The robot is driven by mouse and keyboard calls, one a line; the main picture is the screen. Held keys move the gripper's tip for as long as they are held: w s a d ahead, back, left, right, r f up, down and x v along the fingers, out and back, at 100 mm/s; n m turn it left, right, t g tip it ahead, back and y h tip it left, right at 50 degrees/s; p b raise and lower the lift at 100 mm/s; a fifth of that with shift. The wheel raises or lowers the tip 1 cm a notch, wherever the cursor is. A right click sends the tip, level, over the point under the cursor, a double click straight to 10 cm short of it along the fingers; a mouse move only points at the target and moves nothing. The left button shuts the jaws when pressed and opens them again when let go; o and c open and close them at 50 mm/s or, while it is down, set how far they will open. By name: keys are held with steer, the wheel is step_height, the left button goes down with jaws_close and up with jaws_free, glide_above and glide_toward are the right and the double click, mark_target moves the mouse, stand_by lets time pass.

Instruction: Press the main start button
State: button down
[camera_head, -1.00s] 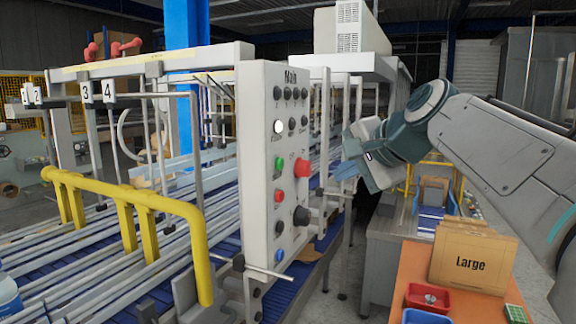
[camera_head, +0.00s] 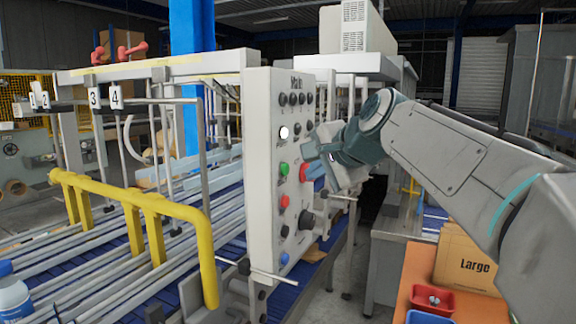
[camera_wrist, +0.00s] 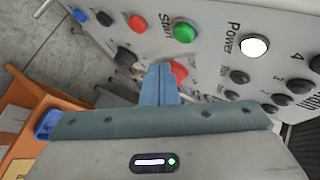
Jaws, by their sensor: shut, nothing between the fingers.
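The green start button (camera_head: 283,169) is on the front face of the white Main control panel (camera_head: 264,220). In the wrist view the green button (camera_wrist: 184,32) has the word Start beside it and is unobstructed.
A lit white Power button (camera_wrist: 254,44), a smaller red button (camera_wrist: 136,23) and several black knobs are also on the panel. A yellow rail (camera_head: 140,200) runs along the conveyor at left. An orange table (camera_head: 412,275) with a red bin (camera_head: 432,299) is at lower right.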

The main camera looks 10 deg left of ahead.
mark_target(285, 169)
steer(key=shift+w+a, duration=0.2)
steer(key=shift+a, duration=0.35)
steer(key=shift+w+a, duration=0.15)
steer(key=shift+a, duration=0.35)
steer(key=shift+a+p, duration=0.1)
steer(key=shift+p, duration=0.3)
stand_by(1.0)
steer(key=shift+w+a, duration=0.15)
steer(key=shift+a, duration=0.15)
